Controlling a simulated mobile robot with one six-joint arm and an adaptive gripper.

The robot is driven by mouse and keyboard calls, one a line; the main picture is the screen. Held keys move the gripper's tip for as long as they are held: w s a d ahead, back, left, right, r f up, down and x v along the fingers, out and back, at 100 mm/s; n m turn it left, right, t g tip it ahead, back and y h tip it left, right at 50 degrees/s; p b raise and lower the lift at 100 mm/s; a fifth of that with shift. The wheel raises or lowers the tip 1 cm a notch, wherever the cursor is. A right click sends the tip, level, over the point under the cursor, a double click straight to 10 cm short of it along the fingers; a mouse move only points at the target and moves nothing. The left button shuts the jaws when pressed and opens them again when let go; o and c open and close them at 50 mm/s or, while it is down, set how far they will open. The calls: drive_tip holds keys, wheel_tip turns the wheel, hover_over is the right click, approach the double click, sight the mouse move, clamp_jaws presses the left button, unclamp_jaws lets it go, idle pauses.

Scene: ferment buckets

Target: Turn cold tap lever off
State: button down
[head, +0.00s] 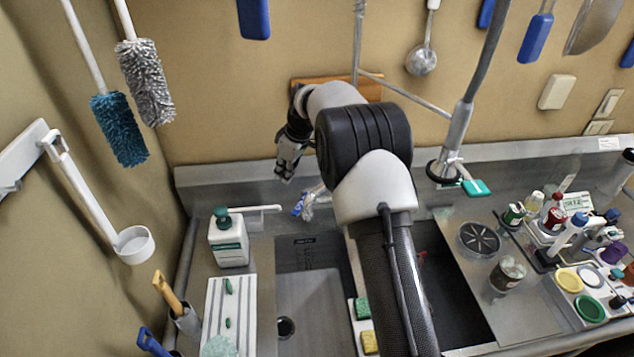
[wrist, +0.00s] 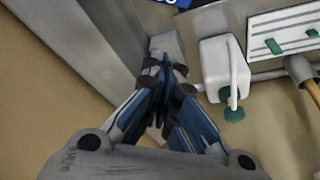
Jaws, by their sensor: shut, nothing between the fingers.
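The tap with a blue lever (head: 299,205) stands at the back edge of the sink in the head view. Most of the tap is hidden behind my arm, and the lever's exact angle is hard to tell. My gripper (head: 286,172) hangs above and slightly left of the blue lever, near the back wall, apart from it. In the wrist view my gripper (wrist: 162,75) has its fingers together with nothing between them. A blue piece at the top edge of the wrist view (wrist: 182,3) is cut off; I cannot tell for sure that it is the lever.
A white pump bottle (head: 229,243) with a green top stands left of the sink (head: 310,290), beside a white ribbed tray (head: 222,300). A hanging spray hose (head: 458,130) is to the right. Sponges (head: 362,310) sit on the sink divider. Bottles crowd the right counter.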

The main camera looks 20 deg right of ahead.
sight(303, 201)
drive_tip(key=x, duration=1.1)
drive_tip(key=s+d+b, duration=0.1)
drive_tip(key=s+d, duration=0.1)
drive_tip(key=d, duration=0.1)
drive_tip(key=shift+s, duration=0.25)
drive_tip(key=shift+s, duration=0.15)
